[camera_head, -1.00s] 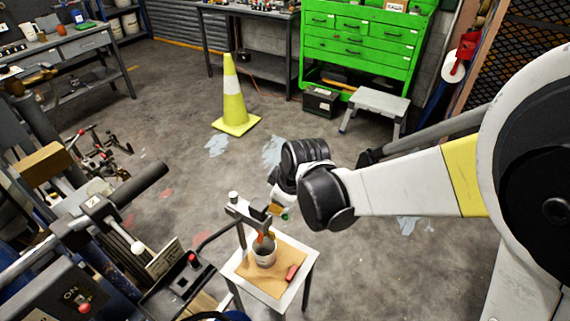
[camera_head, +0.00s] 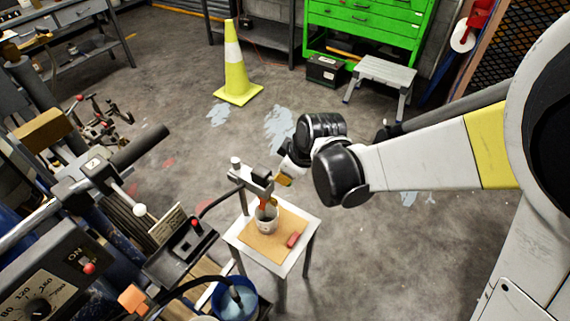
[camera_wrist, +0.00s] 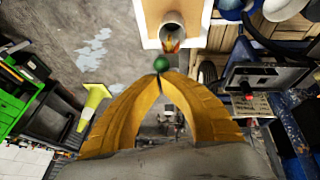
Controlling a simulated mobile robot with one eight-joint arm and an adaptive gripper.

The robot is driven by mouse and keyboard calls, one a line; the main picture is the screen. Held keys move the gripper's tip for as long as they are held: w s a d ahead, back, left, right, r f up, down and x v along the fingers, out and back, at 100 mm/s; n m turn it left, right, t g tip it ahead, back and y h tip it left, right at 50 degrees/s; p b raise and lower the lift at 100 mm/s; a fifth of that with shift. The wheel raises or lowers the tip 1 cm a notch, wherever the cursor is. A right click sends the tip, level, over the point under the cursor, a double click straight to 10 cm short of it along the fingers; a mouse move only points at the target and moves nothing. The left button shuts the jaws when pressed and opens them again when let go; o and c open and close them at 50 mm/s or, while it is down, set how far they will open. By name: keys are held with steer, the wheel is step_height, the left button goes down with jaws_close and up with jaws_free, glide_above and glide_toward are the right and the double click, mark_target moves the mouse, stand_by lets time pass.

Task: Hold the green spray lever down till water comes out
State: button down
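A round green knob (camera_wrist: 161,63), which looks like the end of the spray lever, sits just beyond my fingertips in the wrist view. My gripper (camera_wrist: 161,76) has two curved yellow fingers whose tips come together just below the knob; whether they touch it I cannot tell. In the head view my gripper (camera_head: 283,181) is beside the grey spray head (camera_head: 254,180) above a small white table (camera_head: 312,225). A cup (camera_head: 267,225) stands under the spray head, with orange-red parts at its mouth. The knob is not clear in the head view now. I see no water.
A red block (camera_head: 294,240) lies on the brown board of the small table. The striper with its handlebars (camera_head: 137,152) and a blue bucket (camera_head: 236,302) are at the lower left. A yellow cone (camera_head: 234,75) and a step stool (camera_head: 384,75) stand behind. Open floor lies between.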

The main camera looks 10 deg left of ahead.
steer(key=shift+d+f, duration=0.1)
steer(key=shift+d, duration=0.05)
steer(key=shift+s+d+f+t+y+b, duration=0.2)
steer(key=shift+d+f+t+y+b, duration=0.3)
steer(key=shift+y+b, duration=0.65)
steer(key=f+b, duration=0.2)
steer(key=d+f+b, duration=0.1)
steer(key=shift+s+h, duration=0.25)
steer(key=shift+a, duration=0.1)
stand_by(6.0)
